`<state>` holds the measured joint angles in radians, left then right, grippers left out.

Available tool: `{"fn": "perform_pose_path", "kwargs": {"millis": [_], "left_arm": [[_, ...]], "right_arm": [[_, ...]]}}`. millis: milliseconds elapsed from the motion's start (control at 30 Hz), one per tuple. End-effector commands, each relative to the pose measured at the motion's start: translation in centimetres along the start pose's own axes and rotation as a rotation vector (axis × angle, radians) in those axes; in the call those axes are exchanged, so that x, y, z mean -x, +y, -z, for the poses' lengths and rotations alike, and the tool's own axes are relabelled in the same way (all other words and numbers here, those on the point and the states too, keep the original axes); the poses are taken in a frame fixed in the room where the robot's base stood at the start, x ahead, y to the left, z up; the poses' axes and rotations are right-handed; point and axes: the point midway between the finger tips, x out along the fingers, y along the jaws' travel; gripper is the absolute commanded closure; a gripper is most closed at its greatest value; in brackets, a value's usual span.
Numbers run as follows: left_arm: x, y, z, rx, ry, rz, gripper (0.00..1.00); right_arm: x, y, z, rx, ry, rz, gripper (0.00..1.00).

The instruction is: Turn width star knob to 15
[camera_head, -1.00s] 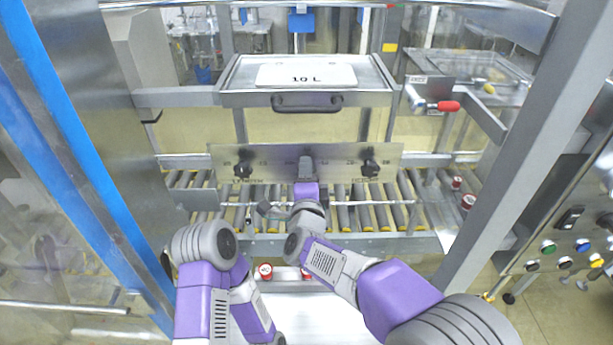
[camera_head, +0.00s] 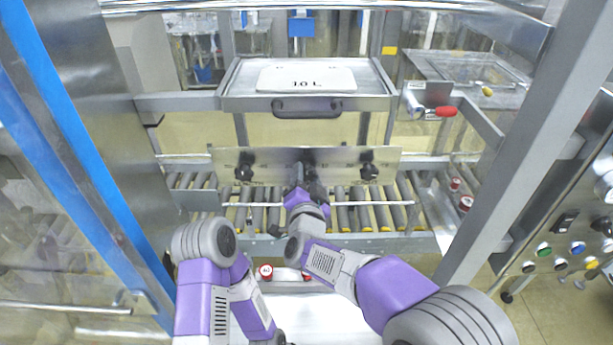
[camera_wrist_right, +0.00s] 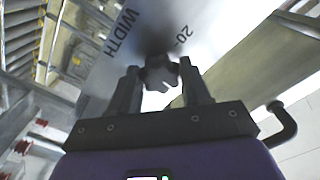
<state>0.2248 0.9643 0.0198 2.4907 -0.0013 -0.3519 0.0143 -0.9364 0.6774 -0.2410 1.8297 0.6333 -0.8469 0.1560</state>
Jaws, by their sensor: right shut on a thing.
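The width star knob (camera_wrist_right: 160,76) is dark and lobed, and shows in the right wrist view between the two fingers of my right gripper (camera_wrist_right: 160,70). The gripper is shut on it. The word WIDTH and the number 20 are printed on the metal plate around the knob. In the head view my right gripper (camera_head: 305,175) is at the middle of the metal panel (camera_head: 275,160), rolled to one side, and hides the knob there. The knob's pointer and exact setting cannot be read. My left gripper is not in view; only the left arm shows at the lower left.
Two other dark knobs sit on the panel, one at left (camera_head: 244,172) and one at right (camera_head: 369,172). A roller conveyor (camera_head: 375,210) runs below the panel. A metal post (camera_head: 520,150) stands at right.

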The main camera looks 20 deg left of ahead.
Motion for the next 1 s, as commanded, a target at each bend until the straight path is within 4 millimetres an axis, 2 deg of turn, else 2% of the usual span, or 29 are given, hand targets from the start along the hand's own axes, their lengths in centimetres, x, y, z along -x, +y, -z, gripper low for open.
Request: {"fn": "perform_pose_path", "kwargs": {"millis": [667,700,833,1000], "left_arm": [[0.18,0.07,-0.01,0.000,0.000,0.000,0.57],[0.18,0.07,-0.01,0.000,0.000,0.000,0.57],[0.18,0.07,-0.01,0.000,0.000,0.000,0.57],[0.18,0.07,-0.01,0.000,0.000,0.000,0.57]], "right_arm": [[0.01,0.02,-0.03,0.059,0.000,0.000,0.83],[0.01,0.02,-0.03,0.058,0.000,0.000,0.47],[0.01,0.02,-0.04,0.058,0.000,0.000,0.27],[0.00,0.02,-0.03,0.058,0.000,0.000,0.27]]}}
